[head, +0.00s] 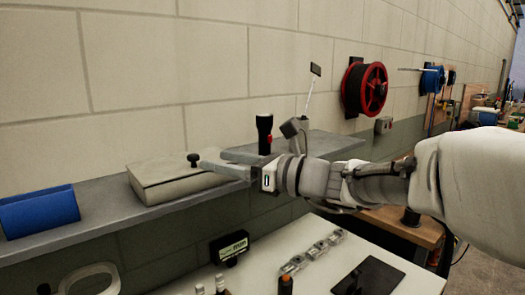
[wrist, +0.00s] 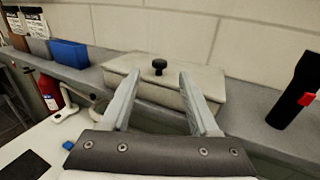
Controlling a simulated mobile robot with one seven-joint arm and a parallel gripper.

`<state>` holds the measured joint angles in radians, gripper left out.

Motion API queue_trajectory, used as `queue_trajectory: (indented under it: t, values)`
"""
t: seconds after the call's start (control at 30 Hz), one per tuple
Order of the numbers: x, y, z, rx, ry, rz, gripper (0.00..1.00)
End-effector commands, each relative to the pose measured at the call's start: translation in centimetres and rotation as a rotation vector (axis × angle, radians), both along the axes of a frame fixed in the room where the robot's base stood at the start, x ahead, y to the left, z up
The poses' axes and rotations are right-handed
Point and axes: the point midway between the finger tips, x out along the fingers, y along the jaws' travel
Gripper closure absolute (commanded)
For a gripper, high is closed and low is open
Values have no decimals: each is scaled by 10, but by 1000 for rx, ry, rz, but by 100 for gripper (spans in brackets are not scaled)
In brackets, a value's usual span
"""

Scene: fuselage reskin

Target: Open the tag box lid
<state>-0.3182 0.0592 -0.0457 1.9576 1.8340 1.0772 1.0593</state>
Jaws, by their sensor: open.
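The tag box (head: 160,194) is a beige box lying on the grey wall shelf, and its lid looks shut. A black knob (head: 193,158) stands up from the lid. In the wrist view the box (wrist: 190,99) lies straight ahead, with the knob (wrist: 159,67) at the middle of the lid. My gripper (head: 212,158) is open and empty, just right of the knob in the head view. In the wrist view my gripper (wrist: 158,84) has one finger on each side of the knob's line, with the knob appearing beyond the fingertips. No contact shows.
A black flashlight (head: 264,132) stands on the shelf (head: 100,215) to the right of the box. A blue bin (head: 40,212) is at the left end. The block wall is close behind. Below is a white table (head: 262,262) with small parts and a dark pad.

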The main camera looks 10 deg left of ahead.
Motion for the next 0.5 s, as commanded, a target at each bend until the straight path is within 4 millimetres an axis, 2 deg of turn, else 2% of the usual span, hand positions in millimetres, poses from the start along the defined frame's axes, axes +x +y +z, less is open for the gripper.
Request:
queue_trajectory:
  t: [0.03, 0.3, 0.5]
  values:
    - [3, 13, -1, 0, 1, 4, 39]
    - [19, 68, 0, 1, 2, 4, 39]
    - [27, 94, 0, 0, 1, 1, 39]
